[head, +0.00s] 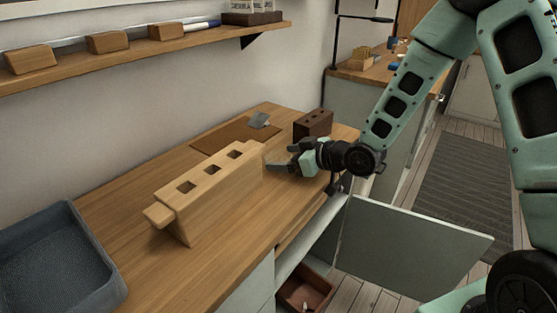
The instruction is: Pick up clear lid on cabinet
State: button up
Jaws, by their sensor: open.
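My gripper (279,158) reaches in from the right, low over the wooden top of the cabinet (205,237), with its fingers pointing left. Its dark fingers are apart. A faint pale patch shows between and beside the fingertips. It may be the clear lid, but I cannot tell for sure, nor whether the fingers touch it. The gripper is just right of the far end of a long wooden block with square holes (215,180).
A brown mat (222,136) with a small grey item (258,120) lies behind. A dark holed block (313,123) stands behind my gripper. A blue-grey tray (55,262) is front left. A cabinet door (415,248) hangs open below. A wall shelf (130,57) runs above.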

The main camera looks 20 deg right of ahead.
jog(key=c, duration=1)
jog(key=shift+c, duration=0.2)
